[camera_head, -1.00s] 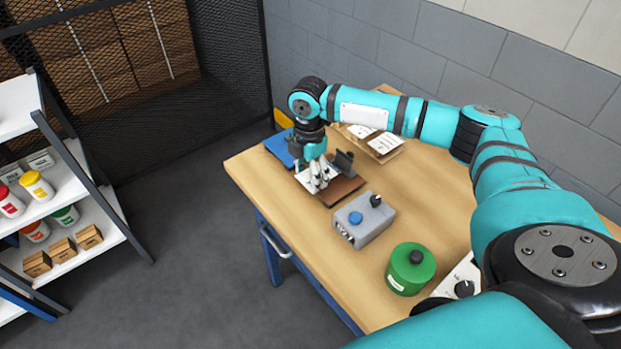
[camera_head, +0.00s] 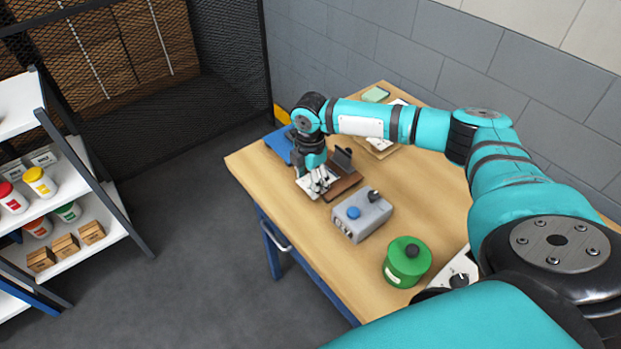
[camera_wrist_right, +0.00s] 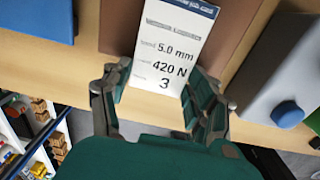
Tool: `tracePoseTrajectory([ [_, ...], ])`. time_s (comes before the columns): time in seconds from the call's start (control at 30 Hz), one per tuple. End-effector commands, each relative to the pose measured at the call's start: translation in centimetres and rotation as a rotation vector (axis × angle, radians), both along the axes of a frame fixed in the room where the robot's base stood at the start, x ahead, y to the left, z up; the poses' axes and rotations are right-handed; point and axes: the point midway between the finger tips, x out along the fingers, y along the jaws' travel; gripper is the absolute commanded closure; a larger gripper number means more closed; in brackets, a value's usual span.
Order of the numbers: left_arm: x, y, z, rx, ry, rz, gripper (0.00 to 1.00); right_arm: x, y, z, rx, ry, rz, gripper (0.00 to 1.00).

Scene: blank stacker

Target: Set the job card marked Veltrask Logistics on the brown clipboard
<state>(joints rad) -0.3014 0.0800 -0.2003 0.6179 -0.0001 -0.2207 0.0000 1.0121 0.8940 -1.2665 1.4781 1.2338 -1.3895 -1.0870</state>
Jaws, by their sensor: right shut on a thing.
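A white job card (camera_wrist_right: 172,52) with a dark blue header shows in the right wrist view. Its lines read 5.0 mm, 420 N and 3; the header's name is too small to read. My right gripper (camera_wrist_right: 153,88) is shut on its near end. The brown clipboard (camera_wrist_right: 236,28) lies behind the card, showing on both sides of it. I cannot tell whether the card touches the board. My left gripper is out of view.
A blue clipboard (camera_head: 278,146) lies left of the brown one. A grey box (camera_head: 362,217) with a blue button and black knob stands close to its right. A green canister (camera_head: 407,263) is nearer. A tray with white cards (camera_head: 375,148) lies behind my right arm.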

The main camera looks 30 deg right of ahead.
Motion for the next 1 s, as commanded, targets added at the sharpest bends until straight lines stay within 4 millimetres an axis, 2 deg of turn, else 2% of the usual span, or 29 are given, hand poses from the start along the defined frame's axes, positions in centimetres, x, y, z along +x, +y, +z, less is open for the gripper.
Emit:
tracePoseTrajectory([
  [0.03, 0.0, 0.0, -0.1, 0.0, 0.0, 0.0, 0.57, -0.6, 0.2, -1.2, 0.001, 0.018, 0.003, 0.58],
  [0.1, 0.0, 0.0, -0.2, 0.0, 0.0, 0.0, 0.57, -0.7, 0.3, -1.3, 0.0, 0.019, 0.004, 0.64],
  [0.13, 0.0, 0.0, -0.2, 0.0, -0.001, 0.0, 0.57, -0.7, 0.3, -1.3, 0.0, 0.019, 0.004, 0.36],
  [0.27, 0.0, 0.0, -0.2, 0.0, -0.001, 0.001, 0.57, -0.7, 0.3, -1.3, 0.001, 0.02, 0.005, 0.2],
  [0.83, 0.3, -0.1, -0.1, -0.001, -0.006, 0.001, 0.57, -0.6, 0.3, -1.0, 0.002, 0.018, 0.005, 0.2],
  [1.0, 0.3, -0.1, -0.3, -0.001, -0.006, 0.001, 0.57, -0.5, 0.2, 0.2, 0.001, 0.012, 0.006, 0.2],
])
